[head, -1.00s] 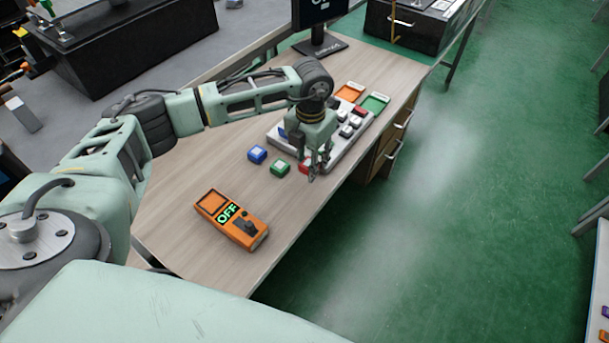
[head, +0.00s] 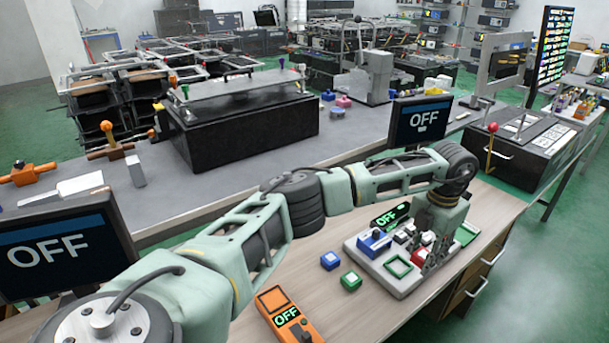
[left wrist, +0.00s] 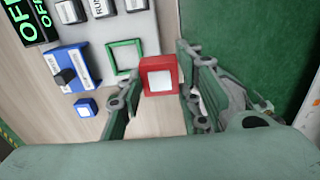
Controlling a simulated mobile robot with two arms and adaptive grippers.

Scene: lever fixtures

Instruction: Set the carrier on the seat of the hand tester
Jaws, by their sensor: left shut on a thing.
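My left gripper (head: 432,262) is shut on a red carrier with a pale square top, which shows between the fingers in the left wrist view (left wrist: 160,76). It is at the near edge of the grey board; I cannot tell whether the carrier is clear of the surface. The fingers partly hide it in the head view. The orange hand tester (head: 288,316) lies on the wooden desk at the bottom, its display reading OFF. It is cut off by the frame's lower edge. My right gripper is not in view.
A blue block (head: 330,261) and a green block (head: 350,282) stand between tester and board. The grey board (head: 403,287) carries a green square frame (head: 398,266), a blue lever unit (head: 374,242) and several buttons. A monitor (head: 420,122) reads OFF behind my arm.

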